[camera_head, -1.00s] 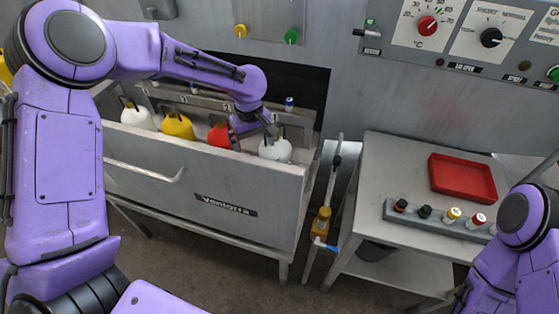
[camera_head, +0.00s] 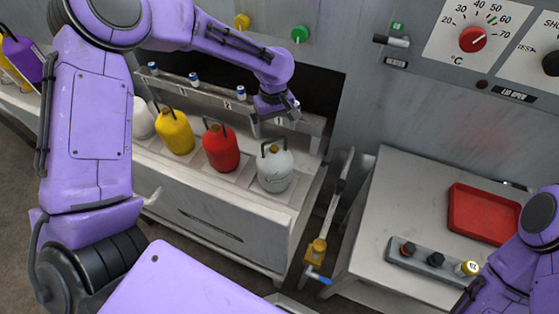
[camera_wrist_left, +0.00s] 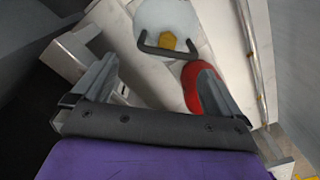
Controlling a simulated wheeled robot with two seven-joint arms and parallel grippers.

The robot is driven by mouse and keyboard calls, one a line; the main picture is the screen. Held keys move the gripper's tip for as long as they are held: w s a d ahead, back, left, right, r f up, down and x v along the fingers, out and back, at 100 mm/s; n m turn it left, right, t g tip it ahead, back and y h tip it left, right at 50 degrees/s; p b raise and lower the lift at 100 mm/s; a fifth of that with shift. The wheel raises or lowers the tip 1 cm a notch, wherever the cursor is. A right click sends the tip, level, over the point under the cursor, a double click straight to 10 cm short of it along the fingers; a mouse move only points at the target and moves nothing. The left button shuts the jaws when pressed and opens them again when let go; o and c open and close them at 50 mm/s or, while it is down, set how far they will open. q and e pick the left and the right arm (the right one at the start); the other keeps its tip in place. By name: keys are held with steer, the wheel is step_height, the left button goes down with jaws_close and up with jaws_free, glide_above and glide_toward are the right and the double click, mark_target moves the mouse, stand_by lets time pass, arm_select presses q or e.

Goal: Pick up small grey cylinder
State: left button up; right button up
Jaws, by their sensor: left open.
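A pale grey gas cylinder (camera_head: 275,169) with a dark handle and a yellow-brown valve stands upright at the right end of the drawer row. It also shows from above in the left wrist view (camera_wrist_left: 166,15). My left gripper (camera_head: 277,124) is open and empty, above and behind this cylinder, by the numbered rail. In the left wrist view my left gripper (camera_wrist_left: 155,84) has its fingers wide apart, with the cylinder beyond them and not between them. Several small blue-capped grey cylinders (camera_head: 241,93) stand on the rail; one beside the gripper is partly hidden. My right gripper is out of view.
A side table (camera_head: 400,190) at the right holds a red tray (camera_head: 480,222) and a bar of small bottles. A control panel is behind.

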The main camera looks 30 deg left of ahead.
mark_target(274, 148)
arm_select(q)
steer(key=f, duration=0.1)
steer(key=s+f, duration=0.1)
steer(key=f, duration=0.1)
steer(key=shift+s+d+f, duration=0.1)
steer(key=shift+s, duration=0.25)
steer(key=f+p, duration=0.1)
steer(key=f, duration=0.3)
steer(key=shift+w+d+f+p, duration=0.2)
steer(key=shift+f+p, duration=0.15)
steer(key=shift+f, duration=0.3)
steer(key=shift+s, duration=0.2)
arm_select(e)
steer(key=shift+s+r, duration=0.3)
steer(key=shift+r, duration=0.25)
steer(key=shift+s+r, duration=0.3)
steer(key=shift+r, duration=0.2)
arm_select(q)
steer(key=shift+c, duration=1.2)
steer(key=c, duration=1.5)
steer(key=shift+c, duration=0.5)
steer(key=shift+r, duration=0.15)
